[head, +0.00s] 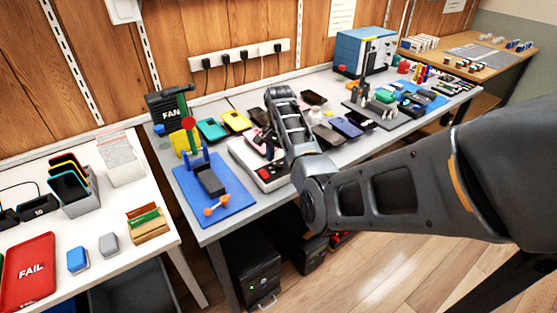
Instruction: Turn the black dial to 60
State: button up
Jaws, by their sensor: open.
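A pale box with a dark top panel and red parts (271,174) stands on the grey bench, below and partly behind my forearm. I cannot make out the black dial or its setting; my arm may hide it. My gripper (264,141) is small and partly hidden beside my forearm, just above the pale box. Its jaws are open, and I see nothing held. I cannot tell whether it touches anything.
Left of the box lies a blue mat (238,203) with a dark phone and an orange tool. Behind are a green phone (211,129), a yellow phone (236,121) and the FAN unit (170,110). A blue-topped instrument (362,52) stands at the back right.

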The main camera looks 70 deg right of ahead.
jog(key=shift+f, duration=0.85)
jog(key=shift+c, duration=0.3)
grip_shut()
